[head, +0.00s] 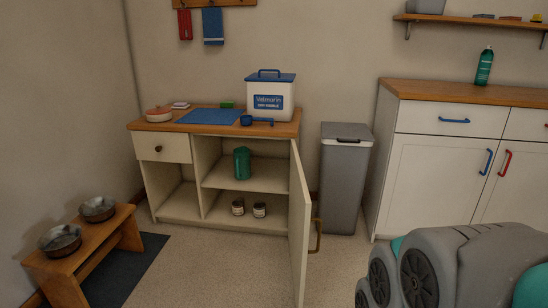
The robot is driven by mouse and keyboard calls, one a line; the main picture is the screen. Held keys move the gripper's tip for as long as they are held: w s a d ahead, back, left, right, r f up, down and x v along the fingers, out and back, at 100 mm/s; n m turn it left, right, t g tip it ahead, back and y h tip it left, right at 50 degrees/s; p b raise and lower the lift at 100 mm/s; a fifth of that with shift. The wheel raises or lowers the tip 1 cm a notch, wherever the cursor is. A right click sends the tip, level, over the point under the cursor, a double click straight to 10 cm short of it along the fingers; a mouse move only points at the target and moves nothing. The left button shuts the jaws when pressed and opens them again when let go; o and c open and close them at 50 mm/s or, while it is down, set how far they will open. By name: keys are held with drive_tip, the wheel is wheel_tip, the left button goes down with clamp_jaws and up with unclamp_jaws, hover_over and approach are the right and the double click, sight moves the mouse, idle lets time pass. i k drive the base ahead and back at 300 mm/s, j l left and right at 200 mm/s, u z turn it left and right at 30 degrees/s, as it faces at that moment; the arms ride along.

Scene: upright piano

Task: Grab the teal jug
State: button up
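The teal jug (242,163) stands upright on the inner shelf (222,178) of the low cream cabinet (163,150). It is dark green-teal with a lid on top, and no handle can be made out at this size. The cabinet door (299,230) is swung open towards me on the right, leaving the front of the jug in clear view. My gripper is not in view; only grey and teal parts of my arm show at the bottom right, well apart from the jug.
Two small jars (259,210) stand below the shelf. A white bin with a blue lid (270,100) stands on the cabinet top. A grey trash bin (345,180) stands right of the open door. A wooden bowl stand (78,262) is at left. Floor before the cabinet is clear.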

sight(241, 155)
drive_tip(key=l+u, duration=0.35)
drive_tip(key=l, duration=0.45)
drive_tip(key=k+l+u, duration=0.15)
drive_tip(key=l+u, duration=0.15)
drive_tip(key=l, duration=0.5)
drive_tip(key=z, duration=0.35)
drive_tip(key=i+j+z, duration=0.2)
drive_tip(key=j+z, duration=0.25)
drive_tip(key=i+j+z, duration=0.1)
drive_tip(key=j+z, duration=0.9)
drive_tip(key=j, duration=1.4)
drive_tip(key=k+j+z, duration=0.15)
drive_tip(key=j, duration=0.6)
drive_tip(key=j+z, duration=0.1)
drive_tip(key=j, duration=0.65)
